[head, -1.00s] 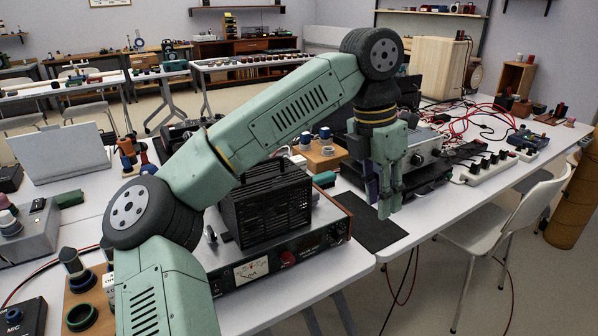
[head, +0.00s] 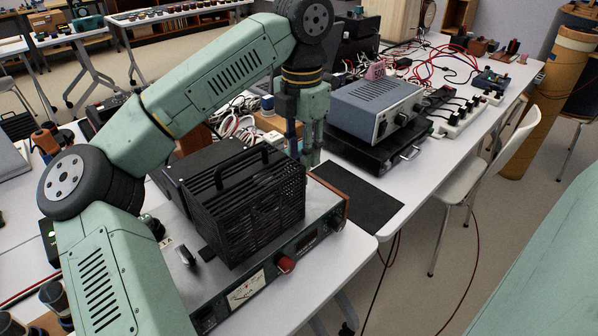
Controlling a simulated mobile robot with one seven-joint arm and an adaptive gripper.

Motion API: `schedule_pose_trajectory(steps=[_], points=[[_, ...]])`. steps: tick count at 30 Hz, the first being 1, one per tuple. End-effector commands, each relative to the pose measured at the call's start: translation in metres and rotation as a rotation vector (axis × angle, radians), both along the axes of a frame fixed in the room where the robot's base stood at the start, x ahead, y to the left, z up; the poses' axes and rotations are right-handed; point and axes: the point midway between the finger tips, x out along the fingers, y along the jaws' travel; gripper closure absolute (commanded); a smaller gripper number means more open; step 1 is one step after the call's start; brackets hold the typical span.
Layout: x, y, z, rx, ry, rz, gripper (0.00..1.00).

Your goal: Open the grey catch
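No part is clearly recognisable as the grey catch. A small grey metal lever (head: 187,256) stands on the top of a long instrument (head: 243,290), left of a black slatted cage with a handle (head: 245,205). A silver handle-like fitting (head: 411,153) sits on the front of a flat black box (head: 370,150). I cannot tell whether either is the catch. My gripper (head: 305,155) points down behind the cage's right end, left of the flat black box. Its fingers look close together, but their gap and any contact are unclear.
A blue-grey device (head: 376,105) rests on the flat black box. A dark mat (head: 352,197) lies bare near the table's front edge. Red and black cables and a white power strip (head: 458,119) are further right. A pale chair (head: 470,185) stands by the table.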

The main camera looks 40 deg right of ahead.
Motion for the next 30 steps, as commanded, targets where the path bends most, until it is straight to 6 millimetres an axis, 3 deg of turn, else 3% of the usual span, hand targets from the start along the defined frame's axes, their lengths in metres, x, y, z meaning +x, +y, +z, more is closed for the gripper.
schedule_pose_trajectory(steps=[6,12,22,30], points=[[-0.001,0.000,-0.039,0.000,0.003,-0.002,0.72],[0.000,0.000,-0.058,-0.002,0.001,0.000,0.72],[0.000,0.000,-0.062,-0.002,0.000,0.000,0.72],[0.000,0.000,-0.062,-0.002,0.000,0.000,0.90]])
